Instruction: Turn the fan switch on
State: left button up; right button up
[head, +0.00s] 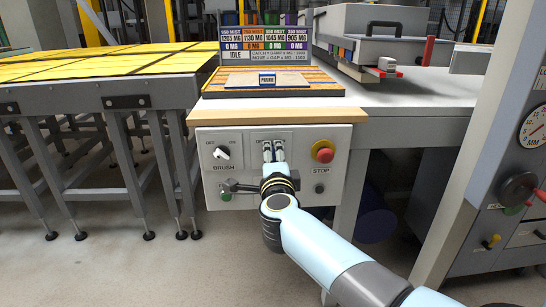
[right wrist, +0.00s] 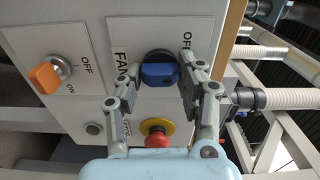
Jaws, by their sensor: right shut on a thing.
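The fan switch (right wrist: 159,74) is a blue knob on a black round base, beside a "FAN" label and an "OFF" mark in the right wrist view. My right gripper (right wrist: 159,82) is shut on the knob, one finger on each side. In the head view the right gripper (head: 273,151) reaches the middle of the grey control panel (head: 338,137), and its fingers and wrist hide the knob. The "ON" mark of the fan switch is not visible, so I cannot tell its setting. My left gripper is not in view.
The brush switch (head: 222,153) is left of my gripper, and the red stop button (head: 323,152) is close on its right. A wooden-edged worktop (head: 300,117) overhangs the panel.

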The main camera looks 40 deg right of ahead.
jog(key=m, duration=0.4)
jog(key=shift+f+m+b, duration=0.15)
jog(key=shift+m+b, duration=0.15)
jog(key=shift+b, duration=0.05)
jog(key=m+b, duration=0.1)
jog(key=m, duration=0.3)
jog(key=shift+m, duration=0.4)
jog(key=o, duration=1.1)
jog(key=v, duration=1.2)
jog(key=shift+a, duration=0.1)
